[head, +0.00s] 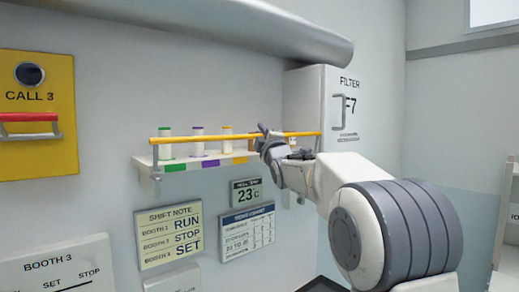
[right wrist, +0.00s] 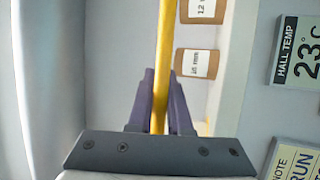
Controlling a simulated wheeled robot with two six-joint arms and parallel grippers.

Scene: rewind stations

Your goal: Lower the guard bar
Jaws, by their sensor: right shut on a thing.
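The guard bar is a thin yellow rod (head: 205,138) that runs nearly level across the front of a small white wall shelf in the head view. It sits at about the height of the bottle tops. My right gripper (head: 265,137) is shut on the bar, right of its middle. In the right wrist view the yellow bar (right wrist: 166,45) passes between the two dark fingers of this gripper (right wrist: 161,90). The bar's right end is near the filter box. My left gripper is not in view.
Several bottles with coloured caps (head: 197,132) stand on the shelf behind the bar. A white filter box (head: 304,95) is at the right, and a grey pipe (head: 270,30) runs above. A temperature display (head: 247,192) and notices hang below. A yellow call panel (head: 38,150) is at the left.

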